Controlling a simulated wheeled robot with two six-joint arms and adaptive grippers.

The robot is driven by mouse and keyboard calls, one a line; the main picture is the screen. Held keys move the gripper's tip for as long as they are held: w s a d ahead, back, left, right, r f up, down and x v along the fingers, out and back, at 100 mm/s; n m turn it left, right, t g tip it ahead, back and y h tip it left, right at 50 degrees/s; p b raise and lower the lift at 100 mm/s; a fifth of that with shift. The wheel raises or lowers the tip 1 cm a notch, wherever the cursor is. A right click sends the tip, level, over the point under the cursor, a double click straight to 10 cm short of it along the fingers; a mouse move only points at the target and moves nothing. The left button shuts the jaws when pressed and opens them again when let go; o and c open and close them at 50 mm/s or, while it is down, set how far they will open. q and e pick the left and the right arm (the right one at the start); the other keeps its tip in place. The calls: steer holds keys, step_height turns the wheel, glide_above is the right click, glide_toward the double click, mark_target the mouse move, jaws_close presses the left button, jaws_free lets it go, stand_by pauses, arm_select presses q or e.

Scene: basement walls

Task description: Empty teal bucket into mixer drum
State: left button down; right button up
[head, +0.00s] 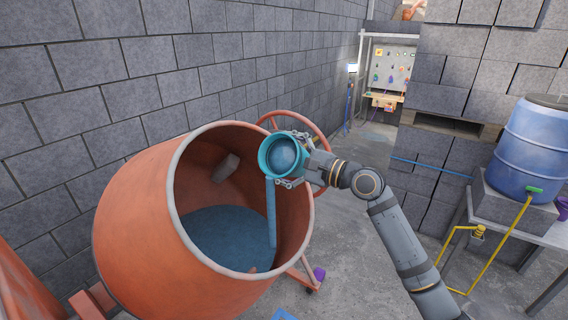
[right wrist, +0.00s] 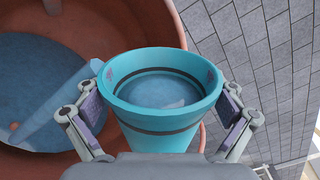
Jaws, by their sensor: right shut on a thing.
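The teal bucket (head: 268,148) is held at the right side of the mixer drum's mouth, tilted, with blue water inside. A blue stream falls from it into the orange mixer drum (head: 135,215). Blue water (head: 225,235) lies in the bottom of the drum. My right gripper (head: 296,165) is shut on the bucket. In the right wrist view the bucket (right wrist: 165,120) sits between both fingers (right wrist: 162,112), with water in it, and the drum (right wrist: 110,20) is behind. My left gripper is not in view.
A blue barrel (head: 540,145) with a green tap stands on a block on a table at the right. A yellow hose (head: 500,255) hangs there. The orange handwheel (head: 318,125) is behind the bucket. Stacked grey blocks (head: 425,165) stand behind my right arm.

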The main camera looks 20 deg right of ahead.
mark_target(274, 173)
steer(key=n, duration=0.1)
steer(key=a+n+b, duration=0.1)
steer(key=s+n, duration=0.1)
steer(key=n, duration=0.1)
steer(key=shift+a+f, duration=0.2)
steer(key=shift+a, duration=0.05)
steer(key=n, duration=0.2)
steer(key=s+a+n+b, duration=0.1)
steer(key=shift+a+r+n, duration=0.1)
steer(key=shift+r+n, duration=0.05)
steer(key=shift+n, duration=0.25)
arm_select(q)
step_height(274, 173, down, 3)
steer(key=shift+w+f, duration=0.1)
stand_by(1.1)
